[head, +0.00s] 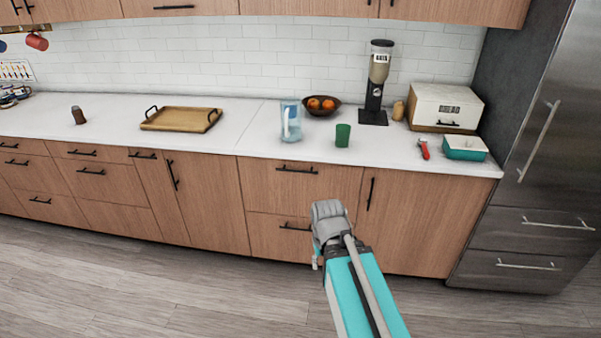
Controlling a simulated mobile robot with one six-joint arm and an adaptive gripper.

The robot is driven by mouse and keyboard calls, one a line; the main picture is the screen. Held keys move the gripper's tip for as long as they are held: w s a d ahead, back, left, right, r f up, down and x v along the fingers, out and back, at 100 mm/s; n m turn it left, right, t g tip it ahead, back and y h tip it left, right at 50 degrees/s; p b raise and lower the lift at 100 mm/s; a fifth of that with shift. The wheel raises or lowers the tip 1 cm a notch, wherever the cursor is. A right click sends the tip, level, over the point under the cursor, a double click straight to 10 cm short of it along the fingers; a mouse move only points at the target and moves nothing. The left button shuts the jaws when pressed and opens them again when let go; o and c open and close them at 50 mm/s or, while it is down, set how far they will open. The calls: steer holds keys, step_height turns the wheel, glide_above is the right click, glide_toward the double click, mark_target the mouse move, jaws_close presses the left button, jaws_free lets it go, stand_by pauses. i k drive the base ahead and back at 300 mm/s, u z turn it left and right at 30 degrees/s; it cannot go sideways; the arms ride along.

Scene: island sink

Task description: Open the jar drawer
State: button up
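No drawer front bears a readable label, so I cannot tell which is the jar drawer. Below the counter, near the middle, is a wide wooden upper drawer (325,190) with a black bar handle (297,170). Under it is a lower drawer (267,240) with its own black handle (295,228). Both drawers look closed. My gripper (318,256) is in front of the right part of the lower drawer, right of its handle. My grey wrist and teal arm largely hide it, and its fingers are not clear. I see nothing held in it.
On the white counter (225,140) are a wooden tray (181,119), a blue-and-white pitcher (291,120), a green cup (343,135), a fruit bowl (322,105), a dispenser (376,85) and a bread box (445,105). A steel fridge (535,150) stands right. The floor (150,290) in front is clear.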

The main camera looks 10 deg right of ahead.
mark_target(269, 185)
steer(key=z, duration=0.05)
steer(key=i, duration=1)
